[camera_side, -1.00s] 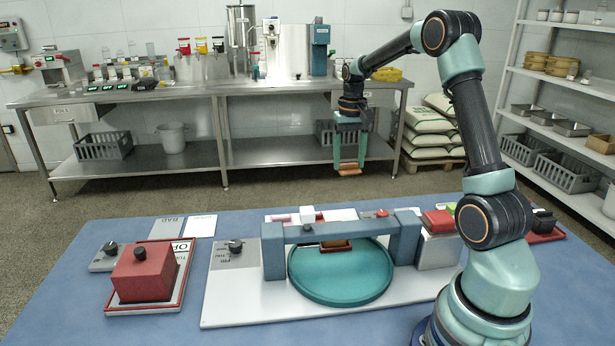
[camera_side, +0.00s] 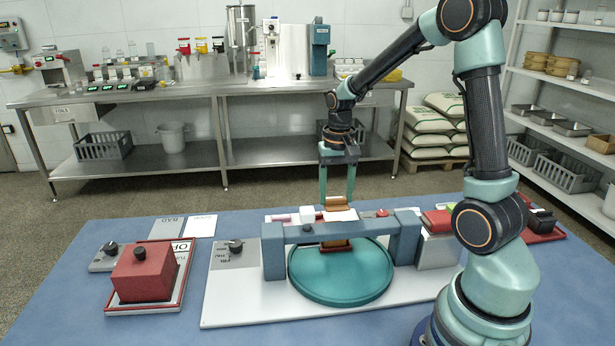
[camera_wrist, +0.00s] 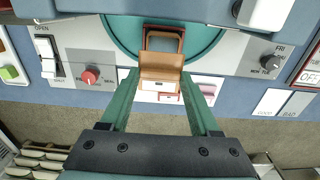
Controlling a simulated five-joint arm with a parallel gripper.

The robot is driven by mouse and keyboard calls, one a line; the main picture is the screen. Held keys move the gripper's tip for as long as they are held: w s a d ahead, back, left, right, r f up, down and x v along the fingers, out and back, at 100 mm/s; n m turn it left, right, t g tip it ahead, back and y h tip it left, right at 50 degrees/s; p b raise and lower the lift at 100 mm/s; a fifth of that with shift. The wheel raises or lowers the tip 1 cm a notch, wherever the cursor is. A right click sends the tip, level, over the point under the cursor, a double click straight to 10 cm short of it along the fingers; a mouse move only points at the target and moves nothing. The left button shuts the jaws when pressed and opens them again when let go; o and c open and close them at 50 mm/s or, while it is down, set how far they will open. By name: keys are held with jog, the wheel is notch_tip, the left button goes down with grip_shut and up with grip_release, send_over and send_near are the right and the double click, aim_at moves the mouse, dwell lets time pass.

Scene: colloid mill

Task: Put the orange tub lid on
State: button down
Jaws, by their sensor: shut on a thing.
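My gripper (camera_side: 338,196) is shut on an orange-brown lid (camera_side: 337,203) and holds it in the air behind the blue-grey bridge. In the wrist view the lid (camera_wrist: 160,68) sits between the two green fingers (camera_wrist: 160,92). The orange tub (camera_side: 337,246) stands on the teal round plate (camera_side: 318,282), partly hidden by the bridge bar. In the wrist view the tub (camera_wrist: 163,32) shows as a brown open-topped box just beyond the lid, and the lid overlaps its near edge in the picture. The lid is apart from the tub, higher and farther back in the side view.
The blue-grey bridge (camera_side: 345,232) spans the plate. A red box (camera_side: 144,274) with a black knob stands at left. A grey panel with a dial (camera_side: 235,247) is left of the bridge. A red knob (camera_wrist: 91,75) and white switch (camera_wrist: 48,60) show in the wrist view.

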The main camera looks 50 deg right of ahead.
aim_at(335, 206)
jog(key=shift+s+a+f, duration=0.25)
jog(key=shift+a+f, duration=0.1)
jog(key=shift+a, duration=0.1)
jog(key=shift+f, duration=2.15)
jog(key=shift+f, duration=0.15)
dwell(0.6)
jog(key=shift+c, duration=0.2)
grip_release()
jog(key=shift+o, duration=0.2)
jog(key=shift+r, duration=3.55)
